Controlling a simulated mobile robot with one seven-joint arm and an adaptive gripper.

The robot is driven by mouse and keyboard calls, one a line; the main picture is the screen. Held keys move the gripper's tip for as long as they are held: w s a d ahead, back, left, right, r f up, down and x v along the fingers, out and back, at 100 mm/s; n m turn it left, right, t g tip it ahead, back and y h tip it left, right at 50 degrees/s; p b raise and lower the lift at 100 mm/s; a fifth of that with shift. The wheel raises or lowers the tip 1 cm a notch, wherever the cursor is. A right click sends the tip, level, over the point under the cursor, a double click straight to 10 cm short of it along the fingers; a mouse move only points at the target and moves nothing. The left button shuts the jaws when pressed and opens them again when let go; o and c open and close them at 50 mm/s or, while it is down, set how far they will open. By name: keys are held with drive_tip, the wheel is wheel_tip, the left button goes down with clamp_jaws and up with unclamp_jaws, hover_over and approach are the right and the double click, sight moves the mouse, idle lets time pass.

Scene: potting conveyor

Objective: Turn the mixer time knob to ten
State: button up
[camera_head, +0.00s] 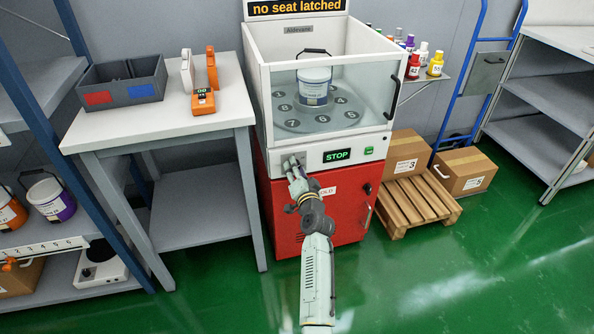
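The mixer is a white cabinet (262,110) on a red base (345,205), with a clear front window. Its front panel has a display (337,155) reading STOP in green and a small green button (368,150) to the right. My gripper (292,162) is at the left part of this panel, fingers toward it. The time knob cannot be made out; the gripper covers that part of the panel. I cannot tell whether the fingers touch or hold anything. A white pail (314,86) stands inside on a numbered round plate (320,117).
A sign (297,7) above reads "no seat latched". A table (190,123) at left bears a grey bin (123,85) and an orange device (203,101). Boxes (405,152) and a pallet (418,205) stand right of the mixer. Green floor is clear at front right.

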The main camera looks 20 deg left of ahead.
drive_tip(key=shift+o, duration=0.8)
drive_tip(key=v, duration=1.2)
drive_tip(key=shift+r, duration=0.15)
